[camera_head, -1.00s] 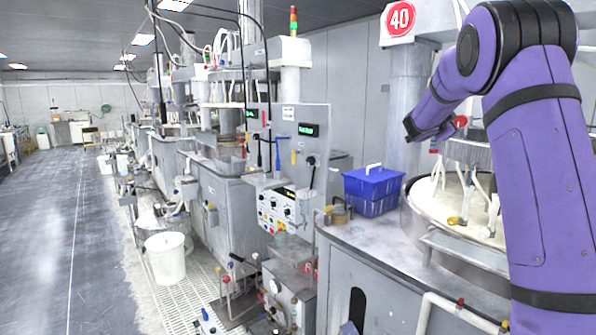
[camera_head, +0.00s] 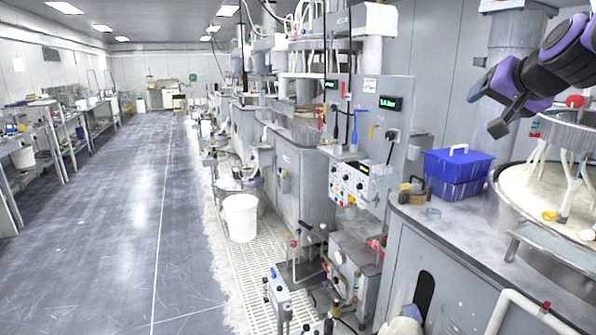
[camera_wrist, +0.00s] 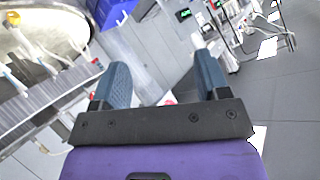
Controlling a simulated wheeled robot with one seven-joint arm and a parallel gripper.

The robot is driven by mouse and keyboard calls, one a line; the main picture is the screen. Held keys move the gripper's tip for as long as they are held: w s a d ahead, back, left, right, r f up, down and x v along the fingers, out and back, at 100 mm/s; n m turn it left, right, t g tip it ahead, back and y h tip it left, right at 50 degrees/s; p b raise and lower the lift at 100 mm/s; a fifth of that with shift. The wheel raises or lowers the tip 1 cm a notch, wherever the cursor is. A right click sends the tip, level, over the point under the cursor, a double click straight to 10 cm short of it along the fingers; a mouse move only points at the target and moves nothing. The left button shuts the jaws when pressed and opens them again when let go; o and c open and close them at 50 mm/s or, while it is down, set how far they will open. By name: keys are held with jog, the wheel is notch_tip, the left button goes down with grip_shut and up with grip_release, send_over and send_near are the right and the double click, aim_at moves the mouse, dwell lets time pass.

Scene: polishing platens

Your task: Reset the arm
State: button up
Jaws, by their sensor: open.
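My purple arm reaches in from the right edge of the head view. My gripper (camera_head: 490,110) hangs in the air above and to the right of the blue basket, apart from it. In the wrist view the two fingers of my gripper (camera_wrist: 160,88) stand wide apart with nothing between them. The fingers have dark blue-grey pads.
A blue basket (camera_head: 456,172) stands on the grey bench top (camera_head: 420,212), beside a round polishing platen (camera_head: 550,195) with white hoses. A machine control panel (camera_head: 355,182) is further left. A white bucket (camera_head: 240,218) stands by the floor grating. The aisle floor (camera_head: 110,230) is clear.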

jog(key=s+a+f+n+g, duration=0.2)
jog(key=s+f, duration=0.2)
jog(key=s, duration=0.4)
jog(key=s+a+f+n+g, duration=0.2)
jog(key=s+f, duration=0.2)
jog(key=s, duration=0.5)
jog(key=s+a+f+n+g, duration=0.2)
jog(key=s+f+g, duration=0.1)
jog(key=s, duration=0.5)
jog(key=shift+s+a+f, duration=0.2)
jog(key=shift+s+f, duration=0.1)
jog(key=shift+f, duration=0.6)
